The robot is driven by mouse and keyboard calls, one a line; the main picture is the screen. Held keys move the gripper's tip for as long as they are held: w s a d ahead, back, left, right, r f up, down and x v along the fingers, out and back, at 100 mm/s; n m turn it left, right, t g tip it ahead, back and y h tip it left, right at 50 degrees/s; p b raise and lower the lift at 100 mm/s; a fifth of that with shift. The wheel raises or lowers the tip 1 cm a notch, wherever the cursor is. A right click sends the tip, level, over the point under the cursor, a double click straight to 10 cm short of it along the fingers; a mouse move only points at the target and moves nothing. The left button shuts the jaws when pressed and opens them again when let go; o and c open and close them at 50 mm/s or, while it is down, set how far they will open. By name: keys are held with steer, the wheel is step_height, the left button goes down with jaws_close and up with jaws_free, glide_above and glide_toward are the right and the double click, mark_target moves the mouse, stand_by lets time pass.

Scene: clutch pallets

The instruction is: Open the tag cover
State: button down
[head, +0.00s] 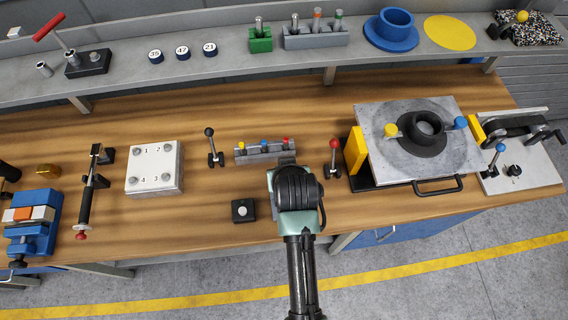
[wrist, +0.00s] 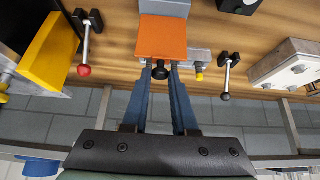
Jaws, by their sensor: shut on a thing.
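In the wrist view an orange square plate (wrist: 162,38), which I take to be the tag cover, sits against a grey block (wrist: 165,8). A round black knob (wrist: 160,72) is at the plate's near edge. My gripper (wrist: 160,74) has its two blue fingers on either side of this knob and is shut on it. In the head view my gripper (head: 292,172) is over the bench, just in front of the grey rail, and my arm hides the plate and knob. I cannot tell how far the cover is tilted.
A grey rail (head: 258,152) with coloured knobs lies close behind. A red-knobbed lever (head: 333,158) stands right, a black-knobbed lever (head: 211,145) left. A black button box (head: 243,211) is left of my gripper. A large grey plate (head: 372,120) with a yellow block (head: 355,151) stands further right.

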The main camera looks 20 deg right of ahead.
steer(key=shift+s+a, duration=0.1)
steer(key=shift+s, duration=0.15)
steer(key=c, duration=0.7)
jaws_free()
steer(key=b+v, duration=0.2)
steer(key=v, duration=1.1)
steer(key=shift+s, duration=0.15)
steer(key=shift+f, duration=0.1)
